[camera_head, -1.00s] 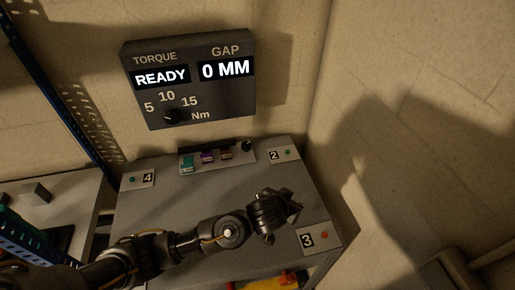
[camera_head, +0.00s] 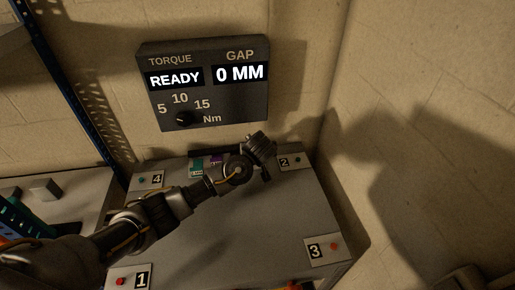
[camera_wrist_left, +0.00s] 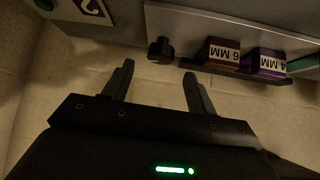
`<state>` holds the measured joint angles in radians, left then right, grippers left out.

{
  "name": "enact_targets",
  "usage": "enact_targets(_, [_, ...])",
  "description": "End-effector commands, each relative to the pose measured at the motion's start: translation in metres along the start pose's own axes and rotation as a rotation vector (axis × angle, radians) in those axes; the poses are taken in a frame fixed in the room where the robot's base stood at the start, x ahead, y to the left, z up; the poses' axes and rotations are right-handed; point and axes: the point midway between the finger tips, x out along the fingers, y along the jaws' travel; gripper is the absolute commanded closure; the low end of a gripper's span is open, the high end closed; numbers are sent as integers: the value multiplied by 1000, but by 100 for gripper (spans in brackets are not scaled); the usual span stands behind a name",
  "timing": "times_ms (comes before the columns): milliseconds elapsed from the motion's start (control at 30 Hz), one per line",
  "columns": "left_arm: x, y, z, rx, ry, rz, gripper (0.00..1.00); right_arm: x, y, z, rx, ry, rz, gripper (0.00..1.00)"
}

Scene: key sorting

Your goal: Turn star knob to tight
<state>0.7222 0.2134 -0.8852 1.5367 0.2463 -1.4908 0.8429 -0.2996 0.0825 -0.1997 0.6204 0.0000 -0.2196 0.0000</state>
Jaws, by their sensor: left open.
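The dark star knob (camera_wrist_left: 161,49) shows in the left wrist view, beside the end of the block rack and just beyond my fingertips. In the head view my left arm and gripper hide it. My left gripper (camera_wrist_left: 158,72) is open and empty, its two fingers apart and pointing toward the knob, with a gap between them and it. In the head view my left gripper (camera_head: 262,152) hangs over the back of the grey table (camera_head: 250,225), near label 2. My right gripper is not in view.
A rack holds blocks marked 6 MM (camera_wrist_left: 222,52) and 4 MM (camera_wrist_left: 266,62) beside the knob. A wall panel (camera_head: 245,105) reads torque READY and gap 0 MM, with a small dial (camera_head: 184,119). Numbered labels mark the table's corners. The table's middle is clear.

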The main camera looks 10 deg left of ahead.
Motion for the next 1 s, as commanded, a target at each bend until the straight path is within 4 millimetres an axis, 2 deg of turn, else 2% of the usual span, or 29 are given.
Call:
enact_targets(100, [20,0,0,0,-4,-1,43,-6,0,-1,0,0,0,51])
enact_targets(300, [39,0,0,-1,-1,1,43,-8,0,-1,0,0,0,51])
enact_targets(667, [44,0,0,0,0,2,43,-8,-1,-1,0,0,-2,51])
enact_targets(1000, [44,0,0,0,0,2,86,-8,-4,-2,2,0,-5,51])
